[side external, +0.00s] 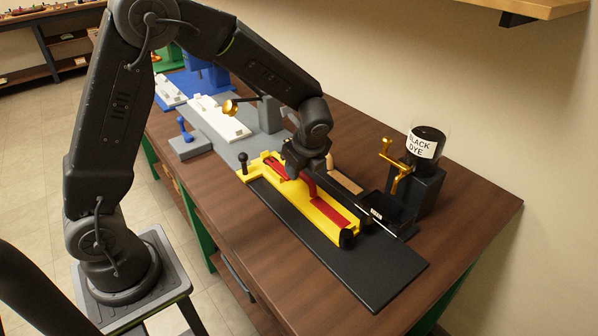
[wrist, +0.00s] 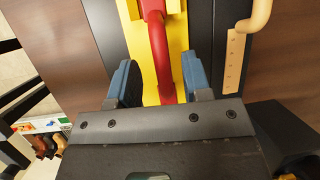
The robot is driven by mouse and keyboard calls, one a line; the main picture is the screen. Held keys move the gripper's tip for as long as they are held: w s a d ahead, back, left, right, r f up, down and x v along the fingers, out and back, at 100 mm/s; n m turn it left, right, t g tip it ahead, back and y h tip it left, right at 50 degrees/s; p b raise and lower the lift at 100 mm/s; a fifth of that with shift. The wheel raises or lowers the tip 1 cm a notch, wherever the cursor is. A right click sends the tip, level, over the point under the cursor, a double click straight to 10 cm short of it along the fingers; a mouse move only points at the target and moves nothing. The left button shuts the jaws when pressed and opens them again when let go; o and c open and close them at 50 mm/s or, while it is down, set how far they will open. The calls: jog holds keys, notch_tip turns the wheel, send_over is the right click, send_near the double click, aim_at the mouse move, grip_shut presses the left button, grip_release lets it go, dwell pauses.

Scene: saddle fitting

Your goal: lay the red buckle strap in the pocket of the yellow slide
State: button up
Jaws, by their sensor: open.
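The yellow slide (side external: 325,208) lies lengthwise on a black track on the bench. Red lies along its channel: a flat length (side external: 334,210) toward the near end and another red part (side external: 273,166) toward the far end. A raised, curved red piece (side external: 309,184) stands at mid-slide beside my gripper (side external: 306,168). I cannot tell whether these are all the red buckle strap. In the wrist view, a red bar (wrist: 160,48) runs over the yellow slide (wrist: 181,35) between my two blue fingers. The fingers are open, one on each side, with gaps to the bar. My gripper hides part of the slide.
A black dye bottle (side external: 427,143) on a black stand with a gold lever (side external: 395,168) stands to the right. A tan handled piece (side external: 345,180) lies behind the slide. White blocks (side external: 220,120) and a blue-knobbed grey block (side external: 190,146) are left. The near right bench is clear.

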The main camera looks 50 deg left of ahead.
jog(key=w+v, duration=0.1)
jog(key=v, duration=0.7)
jog(key=s+d+r+n+t+h, duration=0.1)
jog(key=s+r+n, duration=0.3)
jog(key=s+n, duration=0.4)
jog(key=s+d+r+n+t+h, duration=0.2)
jog(key=s+r+n+t+h, duration=0.1)
jog(key=s+n, duration=0.6)
jog(key=s+r, duration=0.1)
jog(key=s, duration=0.3)
jog(key=shift+s+r+n, duration=0.25)
jog(key=shift+s+n, duration=0.05)
